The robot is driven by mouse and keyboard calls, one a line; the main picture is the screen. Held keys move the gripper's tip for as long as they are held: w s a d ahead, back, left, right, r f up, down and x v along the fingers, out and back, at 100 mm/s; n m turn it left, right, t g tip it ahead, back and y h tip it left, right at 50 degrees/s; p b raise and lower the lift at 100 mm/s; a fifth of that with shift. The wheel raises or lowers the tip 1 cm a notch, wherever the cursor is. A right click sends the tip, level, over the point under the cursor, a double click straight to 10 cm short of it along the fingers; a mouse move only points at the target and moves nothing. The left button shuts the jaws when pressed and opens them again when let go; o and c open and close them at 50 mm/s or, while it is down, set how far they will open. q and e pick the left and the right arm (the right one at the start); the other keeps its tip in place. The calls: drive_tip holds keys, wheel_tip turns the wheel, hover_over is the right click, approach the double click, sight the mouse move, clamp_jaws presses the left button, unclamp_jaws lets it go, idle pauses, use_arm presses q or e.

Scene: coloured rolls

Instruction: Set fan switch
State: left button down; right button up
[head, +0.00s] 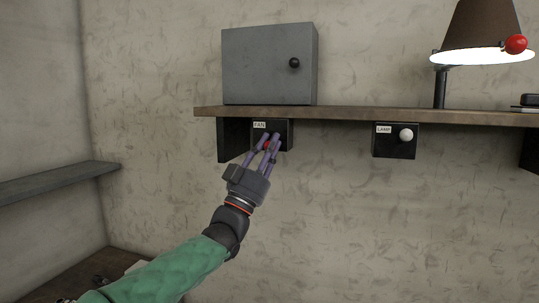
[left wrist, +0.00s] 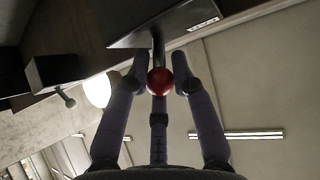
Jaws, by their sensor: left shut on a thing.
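The fan switch is a black box (head: 284,127) with a white "FAN" label (head: 260,125), mounted under the shelf in the head view. Its lever ends in a red ball knob (left wrist: 160,81), seen between the fingers in the left wrist view. My left gripper (head: 267,146) reaches up to the front of the box, with its purple fingers shut around the red knob. In the head view the fingers hide most of the knob and lever. My right gripper is not in view.
A wooden shelf (head: 350,115) runs above the switch, with a grey cabinet (head: 262,65) on it. A lamp box (head: 394,143) with a white knob (head: 405,134) hangs to the right. A lit lamp (head: 482,30) stands on the shelf. The wall below is clear.

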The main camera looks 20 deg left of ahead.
use_arm(q)
drive_tip(key=shift+w+f, duration=0.2)
drive_tip(key=shift+f, duration=0.05)
drive_tip(key=c, duration=1.1)
unclamp_jaws()
drive_tip(key=shift+o, duration=0.2)
drive_tip(key=shift+s+r, duration=0.1)
drive_tip(key=shift+r, duration=0.05)
